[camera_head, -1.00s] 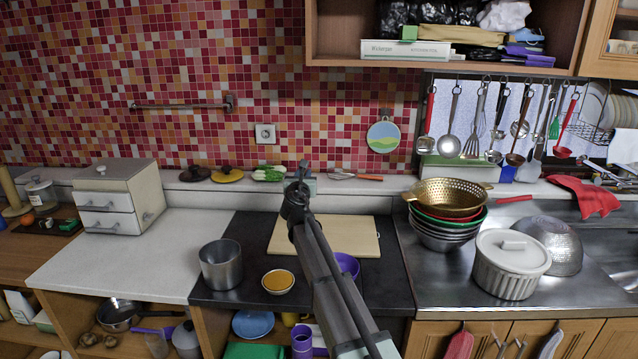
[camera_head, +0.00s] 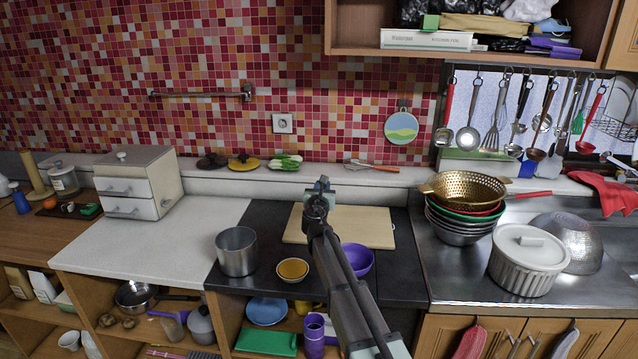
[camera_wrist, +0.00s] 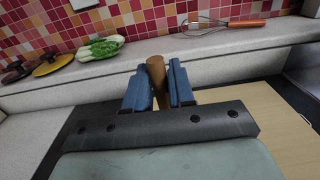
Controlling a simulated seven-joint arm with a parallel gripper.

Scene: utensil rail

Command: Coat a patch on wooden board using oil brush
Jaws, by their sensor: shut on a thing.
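My gripper (camera_head: 321,186) is over the left part of the pale wooden board (camera_head: 365,226). In the wrist view my gripper (camera_wrist: 158,88) is shut on a brown wooden handle, taken to be the oil brush (camera_wrist: 157,72). The brush's bristle end is hidden, so I cannot tell whether it touches the board. The board also shows at the right of the wrist view (camera_wrist: 270,120). A small bowl with orange-yellow content (camera_head: 292,270) stands in front of the board, left of my arm.
A metal pot (camera_head: 237,252) stands left of the small bowl. A purple bowl (camera_head: 358,259) is partly behind my arm. Stacked colanders and bowls (camera_head: 461,215) and a white lidded pot (camera_head: 528,262) stand right. The white counter (camera_head: 150,240) at left is largely clear.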

